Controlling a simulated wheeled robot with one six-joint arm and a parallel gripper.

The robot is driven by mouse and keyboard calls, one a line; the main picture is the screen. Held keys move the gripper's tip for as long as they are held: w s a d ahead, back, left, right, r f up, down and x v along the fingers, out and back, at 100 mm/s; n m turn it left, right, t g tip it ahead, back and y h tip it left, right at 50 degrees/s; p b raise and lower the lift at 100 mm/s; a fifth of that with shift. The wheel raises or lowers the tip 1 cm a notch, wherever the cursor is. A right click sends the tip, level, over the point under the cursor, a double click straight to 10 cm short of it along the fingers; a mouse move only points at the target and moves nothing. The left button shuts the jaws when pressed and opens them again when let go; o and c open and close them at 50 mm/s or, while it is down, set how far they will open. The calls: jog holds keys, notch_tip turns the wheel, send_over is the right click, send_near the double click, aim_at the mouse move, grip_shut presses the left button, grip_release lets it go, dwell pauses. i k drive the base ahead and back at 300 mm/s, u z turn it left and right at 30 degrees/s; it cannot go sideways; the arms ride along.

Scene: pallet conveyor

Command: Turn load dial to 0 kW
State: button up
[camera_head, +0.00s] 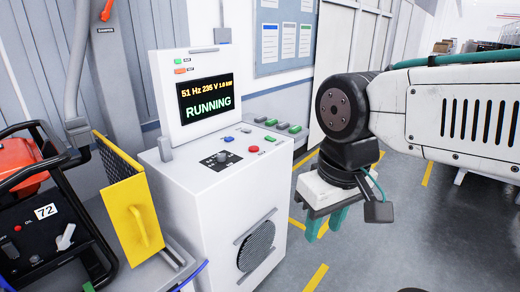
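The load dial (221,157) is a small knob on a black plate on the sloping top of a white console cabinet (215,205). Its exact setting is too small to read. The console screen (205,98) reads 51 Hz, 235 V, a kW figure that looks like 1.8, and RUNNING. My gripper (324,228) hangs to the right of the cabinet, fingers down, apart from the dial and touching nothing. Its two teal fingers are spread with nothing between them.
A blue button (228,139) and a red button (253,149) sit near the dial. A yellow panel (131,205) and a black-framed machine (45,215) stand left.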

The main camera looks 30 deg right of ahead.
aim_at(220, 158)
jog(key=z, duration=0.1)
jog(key=k, duration=0.65)
jog(key=u, duration=0.7)
jog(key=i, duration=1.2)
jog(key=z, duration=0.55)
jog(key=i, duration=0.5)
jog(key=z, duration=0.5)
